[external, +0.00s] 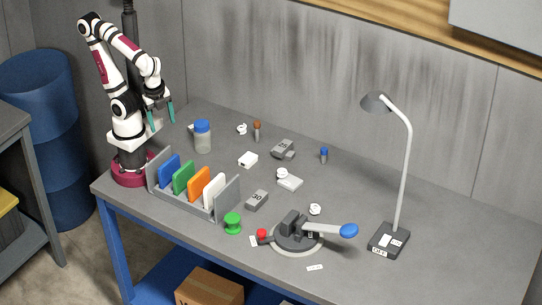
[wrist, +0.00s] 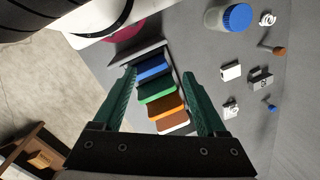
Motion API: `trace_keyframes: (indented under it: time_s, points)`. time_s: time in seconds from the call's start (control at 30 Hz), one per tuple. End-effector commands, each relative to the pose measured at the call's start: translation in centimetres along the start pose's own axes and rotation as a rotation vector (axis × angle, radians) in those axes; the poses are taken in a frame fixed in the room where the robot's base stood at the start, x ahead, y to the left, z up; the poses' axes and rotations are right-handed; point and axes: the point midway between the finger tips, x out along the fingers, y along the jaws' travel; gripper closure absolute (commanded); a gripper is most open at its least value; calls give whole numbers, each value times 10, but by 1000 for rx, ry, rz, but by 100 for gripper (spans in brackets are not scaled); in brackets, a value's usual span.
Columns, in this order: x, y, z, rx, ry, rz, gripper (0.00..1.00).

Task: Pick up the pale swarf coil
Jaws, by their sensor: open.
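Several small pale curled pieces lie on the grey bench. One pale swarf coil (external: 241,129) lies past the blue-capped jar; it looks like a spiral at the top right of the wrist view (wrist: 267,19). A similar white piece (external: 282,173) sits on or against a white block, and another (external: 315,209) lies near the clamp-like device. I cannot tell their exact shapes. My gripper (external: 161,116) is open and empty, raised above the bench's left end, away from the coils. In the wrist view, my gripper (wrist: 159,75) has its green fingers spread, with the rack beyond them.
A grey rack (external: 228,198) of coloured plates stands at front left. The jar (external: 202,140) stands between my gripper and the far coil.

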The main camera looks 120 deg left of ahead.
Motion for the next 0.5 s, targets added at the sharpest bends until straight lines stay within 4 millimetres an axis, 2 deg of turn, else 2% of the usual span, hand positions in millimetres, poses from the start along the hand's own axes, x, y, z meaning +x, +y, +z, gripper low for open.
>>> trace_keyframes:
  time_s: [0.17,0.27,0.37,0.4,0.47,0.5]
  points:
    - [0,0,0,0,0,0,25]
    - [3,5,-5,-94,-17,74,25]
    - [11,16,-33,-469,-66,353,25]
    - [14,14,-54,-695,-86,509,25]
    - [22,-6,-91,-1068,-108,757,25]
    - [30,-30,-112,-1320,-117,922,25]
